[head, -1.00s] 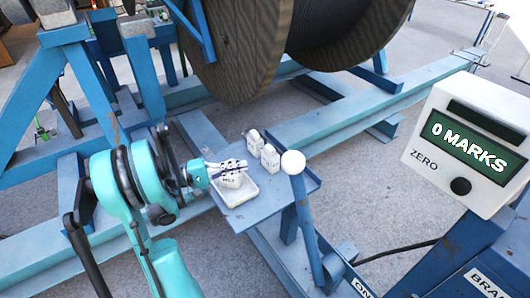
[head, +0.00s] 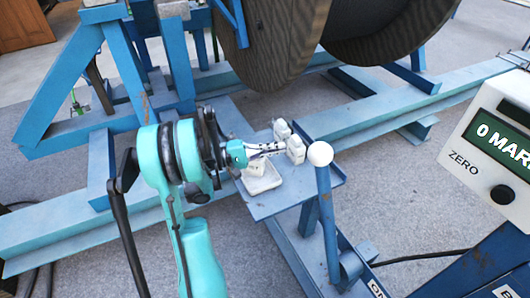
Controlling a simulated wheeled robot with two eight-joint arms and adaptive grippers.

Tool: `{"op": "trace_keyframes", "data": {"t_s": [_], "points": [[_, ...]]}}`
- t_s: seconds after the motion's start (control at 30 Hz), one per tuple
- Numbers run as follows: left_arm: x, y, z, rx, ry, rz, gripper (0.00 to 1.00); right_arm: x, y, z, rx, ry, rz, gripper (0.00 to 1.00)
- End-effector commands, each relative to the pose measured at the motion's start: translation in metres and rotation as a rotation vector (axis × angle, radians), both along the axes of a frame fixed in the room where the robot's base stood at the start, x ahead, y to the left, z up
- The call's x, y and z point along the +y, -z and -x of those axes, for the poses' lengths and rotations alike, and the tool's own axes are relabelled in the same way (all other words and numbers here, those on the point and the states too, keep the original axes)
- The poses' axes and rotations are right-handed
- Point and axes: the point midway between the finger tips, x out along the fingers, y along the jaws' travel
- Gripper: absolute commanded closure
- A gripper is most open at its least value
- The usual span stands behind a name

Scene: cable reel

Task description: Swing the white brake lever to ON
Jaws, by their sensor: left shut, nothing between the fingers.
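The brake lever is a blue bar with a white ball knob (head: 320,154). It stands nearly upright in front of the small blue shelf's right end, its foot at a pivot near the bottom. A label by the pivot (head: 378,288) is partly cut off by the frame edge. My left gripper (head: 280,148), teal with pale, dark-marked fingers, is shut and empty. In the picture its tips are left of the knob with a gap, over the shelf and by the white blocks. My right gripper is out of view.
White blocks (head: 295,150) and a shallow white tray (head: 262,184) with a block stand on the blue shelf (head: 262,207). A counter box (head: 492,140) is at right, partly cut off. The large cable reel (head: 265,45) stands behind. Open floor shows between lever and counter.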

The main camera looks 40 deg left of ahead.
Motion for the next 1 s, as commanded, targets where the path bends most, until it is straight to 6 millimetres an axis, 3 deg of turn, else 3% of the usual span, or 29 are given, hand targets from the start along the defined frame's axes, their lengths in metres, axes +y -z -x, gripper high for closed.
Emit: {"op": "trace_keyframes", "data": {"t_s": [0.17, 0.4, 1.0], "points": [[-0.025, -0.001, -0.028, 0.000, 0.003, 0.000, 1.00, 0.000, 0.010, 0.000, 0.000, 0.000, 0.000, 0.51], [-0.055, -0.009, -0.029, 0.000, 0.001, 0.000, 1.00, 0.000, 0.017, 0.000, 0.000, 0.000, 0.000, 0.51], [-0.065, -0.015, -0.032, -0.004, 0.001, -0.011, 1.00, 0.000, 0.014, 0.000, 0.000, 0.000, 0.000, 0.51]]}}
